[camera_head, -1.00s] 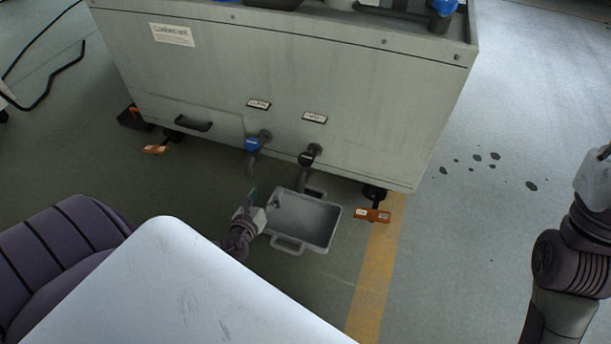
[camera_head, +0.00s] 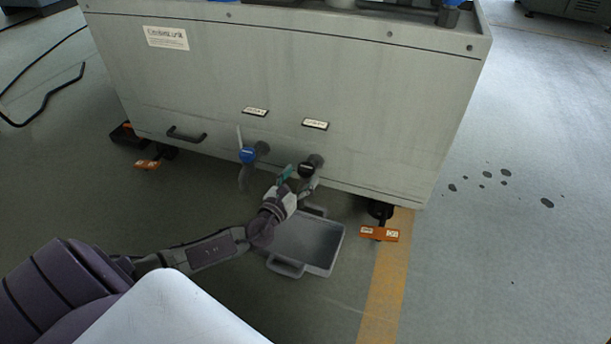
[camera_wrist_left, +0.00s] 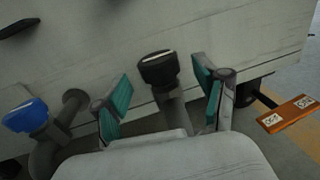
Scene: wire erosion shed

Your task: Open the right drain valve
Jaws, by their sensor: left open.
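The right drain valve (camera_head: 311,165) has a black knob and sits low on the front of the grey coolant unit (camera_head: 290,75), below a small label. In the left wrist view the black knob (camera_wrist_left: 158,69) shows a pale line across its top and a grey pipe below it. My left gripper (camera_head: 298,177) is right at this valve. In the left wrist view its teal finger pads (camera_wrist_left: 162,97) are open, one on each side of the knob, with gaps. The left valve with a blue knob (camera_head: 248,155) stands to the left. My right gripper is out of view.
A grey tray (camera_head: 335,248) lies on the floor below the valves, partly hidden by my left arm. Orange foot pedals (camera_head: 380,234) stick out at the unit's lower corners. A drawer handle (camera_head: 187,135) is at left. Floor at right is clear, with dark spots.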

